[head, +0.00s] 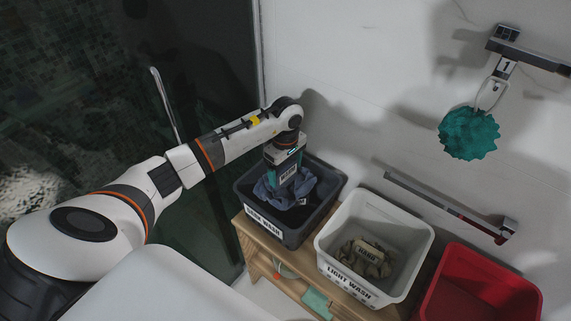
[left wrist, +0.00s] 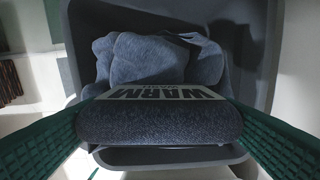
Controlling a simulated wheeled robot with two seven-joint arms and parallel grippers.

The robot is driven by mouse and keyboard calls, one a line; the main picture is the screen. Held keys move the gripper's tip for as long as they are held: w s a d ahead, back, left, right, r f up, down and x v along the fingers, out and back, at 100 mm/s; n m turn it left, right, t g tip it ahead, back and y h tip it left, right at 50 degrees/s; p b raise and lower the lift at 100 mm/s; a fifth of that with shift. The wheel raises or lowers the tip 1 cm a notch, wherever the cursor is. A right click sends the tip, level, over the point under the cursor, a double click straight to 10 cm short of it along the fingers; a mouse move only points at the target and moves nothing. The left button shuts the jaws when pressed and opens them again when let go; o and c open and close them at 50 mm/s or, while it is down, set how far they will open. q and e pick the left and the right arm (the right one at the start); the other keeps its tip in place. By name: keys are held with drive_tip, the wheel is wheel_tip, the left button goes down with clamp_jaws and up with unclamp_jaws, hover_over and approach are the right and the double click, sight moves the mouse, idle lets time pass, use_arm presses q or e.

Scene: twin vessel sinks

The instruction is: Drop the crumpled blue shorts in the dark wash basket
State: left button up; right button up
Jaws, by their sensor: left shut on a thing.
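The crumpled blue shorts (head: 302,184) are at the mouth of the dark wash basket (head: 318,212). They have a white label reading "WARM", which faces the left wrist view. My left gripper (head: 289,178) points down over the basket and is shut on the shorts. In the left wrist view the shorts (left wrist: 160,118) sit between the two green finger pads, with the grey basket walls (left wrist: 252,60) around them. I cannot tell whether the shorts touch the basket floor. My right gripper is not in view.
A white "LIGHT WASH" basket (head: 330,245) with an olive garment stands to the right on the wooden bench (head: 262,250). A red basket (head: 450,275) is beyond it. A towel bar (head: 440,203) and a teal sponge (head: 469,133) are on the wall.

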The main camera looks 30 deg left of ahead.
use_arm(q)
drive_tip(key=shift+s+f, duration=0.1)
drive_tip(key=shift+f, duration=0.15)
drive_tip(key=o, duration=1.3)
drive_tip(key=shift+o, duration=0.2)
wheel_tip(320, 180, up, 11)
drive_tip(key=b, duration=0.3)
drive_tip(key=shift+f, duration=0.1)
drive_tip(key=shift+r, duration=0.65)
